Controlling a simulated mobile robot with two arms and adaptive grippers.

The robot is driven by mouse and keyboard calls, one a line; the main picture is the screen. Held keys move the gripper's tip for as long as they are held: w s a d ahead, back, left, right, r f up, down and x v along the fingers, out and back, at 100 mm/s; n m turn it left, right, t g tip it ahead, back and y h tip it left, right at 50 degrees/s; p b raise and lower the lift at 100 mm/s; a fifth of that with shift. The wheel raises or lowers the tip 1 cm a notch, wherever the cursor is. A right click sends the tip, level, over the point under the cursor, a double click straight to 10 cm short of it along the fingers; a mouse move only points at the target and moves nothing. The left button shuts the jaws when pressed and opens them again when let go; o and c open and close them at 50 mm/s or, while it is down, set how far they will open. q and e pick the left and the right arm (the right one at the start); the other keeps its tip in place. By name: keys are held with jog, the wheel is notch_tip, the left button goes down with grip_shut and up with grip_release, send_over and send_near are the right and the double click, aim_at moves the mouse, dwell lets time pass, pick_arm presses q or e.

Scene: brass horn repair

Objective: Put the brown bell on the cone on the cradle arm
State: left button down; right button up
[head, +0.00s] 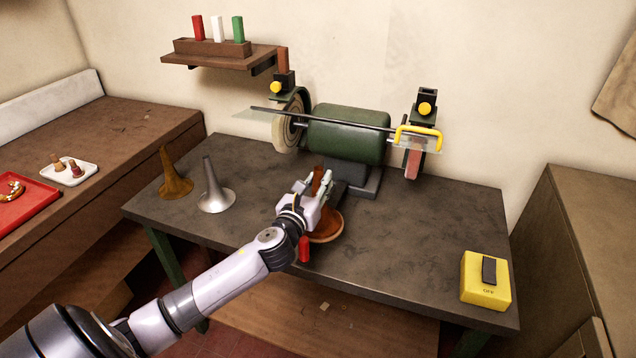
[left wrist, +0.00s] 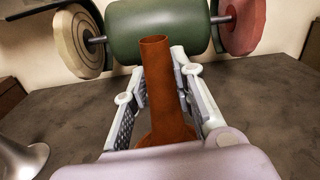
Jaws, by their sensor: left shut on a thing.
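The brown bell (head: 329,229) is at the middle of the bench, flared end down and narrow tube up. My left gripper (head: 313,186) is shut on its tube, with one finger on each side. The left wrist view shows the bell's open upper end (left wrist: 155,40) between the fingers; its flare is mostly hidden by my gripper. I cannot tell whether the flare touches the bench. I cannot make out the cone or the cradle arm. My right gripper is not in view.
A golden bell (head: 175,178) and a silver bell (head: 212,192) stand on the bench (head: 420,250) at left. A green grinder (head: 347,133) with wheels is behind the held bell. A yellow switch box (head: 486,281) sits at the right; bench between is clear.

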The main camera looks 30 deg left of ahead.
pick_arm(q)
jog(key=shift+f, duration=0.1)
jog(key=c, duration=1.3)
grip_release()
jog(key=shift+c, duration=0.2)
jog(key=shift+r, duration=0.25)
jog(key=shift+s+d+f, duration=0.1)
jog(key=shift+s+f, duration=0.1)
jog(key=shift+s, duration=0.1)
jog(key=b+v, duration=0.2)
jog(key=v, duration=0.8)
jog(key=shift+s, duration=0.2)
jog(key=shift+s+d+r+b, duration=0.15)
jog(key=shift+s+b, duration=0.15)
jog(key=shift+s, duration=0.2)
